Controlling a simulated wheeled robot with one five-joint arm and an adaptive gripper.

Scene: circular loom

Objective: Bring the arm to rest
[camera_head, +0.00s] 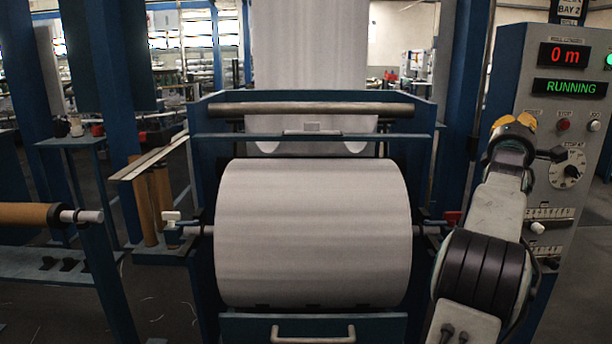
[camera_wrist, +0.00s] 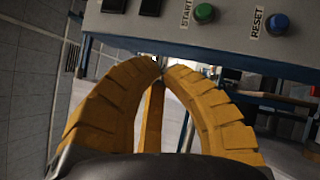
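My arm rises at the right of the head view, bent, in front of the control panel (camera_head: 505,75). The wrist view also shows the panel's lower edge above the fingers, with a green START button (camera_wrist: 204,13) and a blue RESET button (camera_wrist: 277,24). The fingers appear apart from these buttons.
A large white fabric roll (camera_head: 312,232) sits in the blue loom frame left of my arm. The red display (camera_head: 564,55) reads 0 m and the green one (camera_head: 570,87) reads RUNNING. A rack with a brown tube (camera_head: 25,215) stands at the left.

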